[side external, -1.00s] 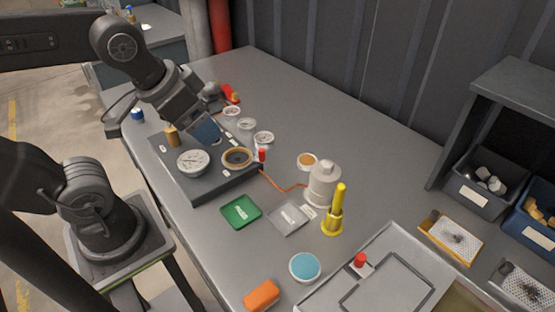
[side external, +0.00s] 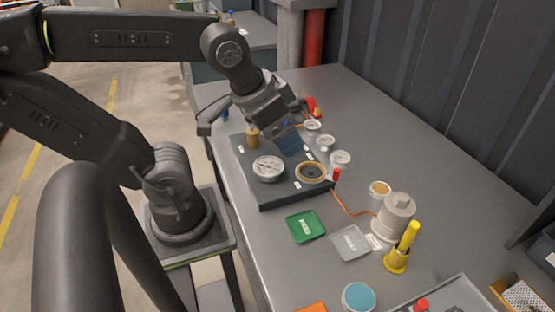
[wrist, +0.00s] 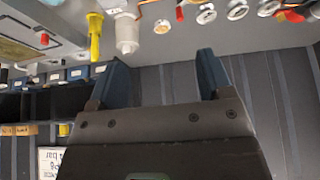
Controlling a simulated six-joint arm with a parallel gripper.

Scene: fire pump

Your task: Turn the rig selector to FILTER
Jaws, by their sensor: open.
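The rig is a dark plate (side external: 272,189) on the bench in the side view. It carries a white round dial (side external: 268,168), a brass-rimmed ring (side external: 311,172), a brass-coloured knob (side external: 252,137) and small white labels. I cannot tell which part is the selector, and the word FILTER is not readable. My gripper (side external: 291,146) is above the back of the plate, behind the dial and ring, and hides part of that area. In the wrist view my gripper (wrist: 158,75) has its two blue fingers wide apart with nothing between them; they point towards the ribbed wall.
Several pale round fittings (side external: 325,143) line the plate's right side. A red-topped part (side external: 336,174) stands at its right corner. The bench's back right is clear.

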